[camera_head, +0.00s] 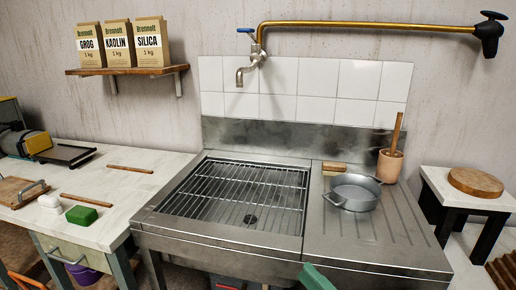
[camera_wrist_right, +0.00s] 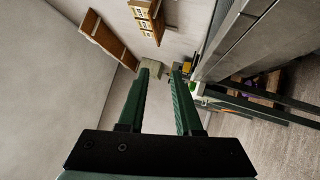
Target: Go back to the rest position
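My right gripper (camera_wrist_right: 165,72) shows in the right wrist view with its two long green fingers apart and nothing between them. Part of it, a green piece (camera_head: 317,279), shows at the bottom edge of the head view, in front of the sink. It looks clear of the sink unit and touches nothing that I can see. My left gripper is not in view.
The steel sink (camera_head: 240,200) with a wire rack fills the middle. A grey pan (camera_head: 355,193) and a clay pot (camera_head: 389,166) stand on its drainboard. A worktable (camera_head: 125,187) with a green block (camera_head: 82,215) is left; a small table (camera_head: 448,187) is right.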

